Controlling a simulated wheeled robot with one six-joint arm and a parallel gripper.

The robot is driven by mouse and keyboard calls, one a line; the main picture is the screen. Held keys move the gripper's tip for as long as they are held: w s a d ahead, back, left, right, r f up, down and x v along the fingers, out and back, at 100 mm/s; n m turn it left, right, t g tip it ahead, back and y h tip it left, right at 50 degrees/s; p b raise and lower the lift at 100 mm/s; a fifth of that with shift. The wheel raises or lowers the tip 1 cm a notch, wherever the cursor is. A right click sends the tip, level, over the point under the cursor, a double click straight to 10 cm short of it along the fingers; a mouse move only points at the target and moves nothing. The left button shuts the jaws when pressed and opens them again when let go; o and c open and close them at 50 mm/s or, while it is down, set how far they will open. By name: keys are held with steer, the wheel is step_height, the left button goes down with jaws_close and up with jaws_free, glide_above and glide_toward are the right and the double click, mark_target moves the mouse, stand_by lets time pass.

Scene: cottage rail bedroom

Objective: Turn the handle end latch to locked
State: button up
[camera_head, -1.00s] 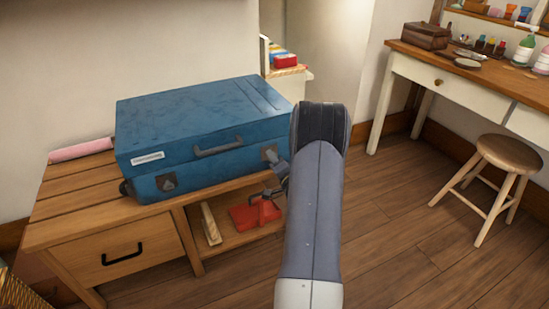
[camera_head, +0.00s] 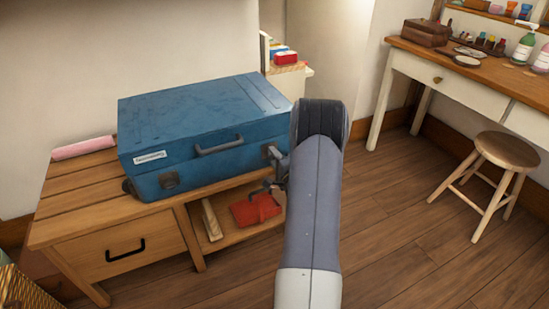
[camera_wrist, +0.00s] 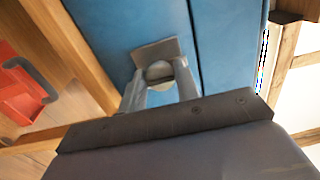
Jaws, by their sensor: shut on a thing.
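A blue suitcase (camera_head: 200,125) lies closed on a wooden bench, with a carry handle (camera_head: 218,146) on its front face. A grey metal latch (camera_wrist: 153,50) with a round knob is on the suitcase front in the wrist view; in the head view it is at the right end of the front, partly hidden by my arm. My gripper (camera_wrist: 160,80) has a finger on each side of the knob and is shut on it.
The wooden bench (camera_head: 75,192) has a drawer and an open shelf with a red object (camera_head: 256,209) and a wooden block (camera_head: 211,220). A pink roll (camera_head: 83,148) lies behind left. A stool (camera_head: 507,150) stands right; floor between is clear.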

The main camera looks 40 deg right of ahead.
steer(key=o, duration=1)
steer(key=shift+c, duration=0.2)
steer(key=shift+s, duration=0.1)
steer(key=p+v, duration=0.2)
steer(key=v, duration=0.8)
steer(key=shift+s, duration=0.25)
steer(key=shift+a, duration=0.15)
steer(key=b+x, duration=0.2)
steer(key=x, duration=0.8)
steer(key=shift+w, duration=0.4)
